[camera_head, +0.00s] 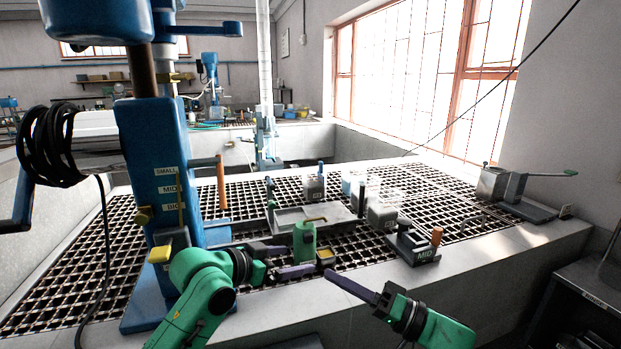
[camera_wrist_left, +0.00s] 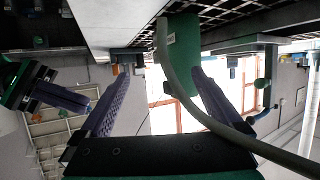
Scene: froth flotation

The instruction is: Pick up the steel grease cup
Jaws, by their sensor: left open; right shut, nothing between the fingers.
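A small open cup with yellow contents (camera_head: 326,256) stands on the grating, just right of a green can (camera_head: 304,242). It looks like the grease cup, but its metal is hard to make out. My left gripper (camera_head: 284,260) is open, its purple fingers apart beside the can and left of the cup. In the left wrist view the green can (camera_wrist_left: 183,55) shows beyond and between the open fingers (camera_wrist_left: 160,85); a curved grey-green spout or handle crosses in front. The cup is not clear there. My right gripper (camera_head: 345,285) is shut and empty, over the front ledge.
A shallow steel tray (camera_head: 335,226) lies behind the can. A dark block marked MID (camera_head: 414,250) with an orange handle stands to the right. A tall blue machine column (camera_head: 160,190) rises at left. The front ledge (camera_head: 480,260) is clear at right.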

